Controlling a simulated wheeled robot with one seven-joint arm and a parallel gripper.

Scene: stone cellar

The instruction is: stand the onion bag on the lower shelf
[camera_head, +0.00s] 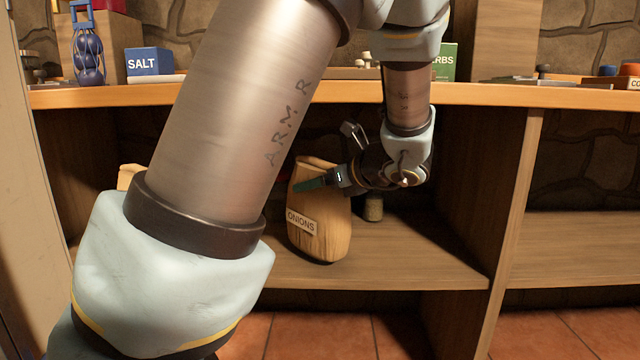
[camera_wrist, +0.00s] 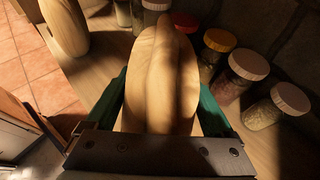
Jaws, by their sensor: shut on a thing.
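The onion bag (camera_head: 320,235), a tan sack labelled ONIONS, is at the lower shelf (camera_head: 410,262), under the counter, in the head view. It stands nearly upright with a slight tilt. Its base is low at the shelf board, but I cannot tell whether it touches. My gripper (camera_head: 316,183) reaches in from the right and is shut on the bag's upper part. One green finger shows across the bag's front; the other is hidden. In the wrist view the bag (camera_wrist: 160,75) fills the space between both green fingers.
Another tan sack (camera_wrist: 65,25) stands near the bag in the wrist view. Several lidded jars, including a yellow-lidded one (camera_wrist: 220,41), line the back. The counter (camera_head: 290,97) hangs above, and an upright panel (camera_head: 515,200) bounds the right.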

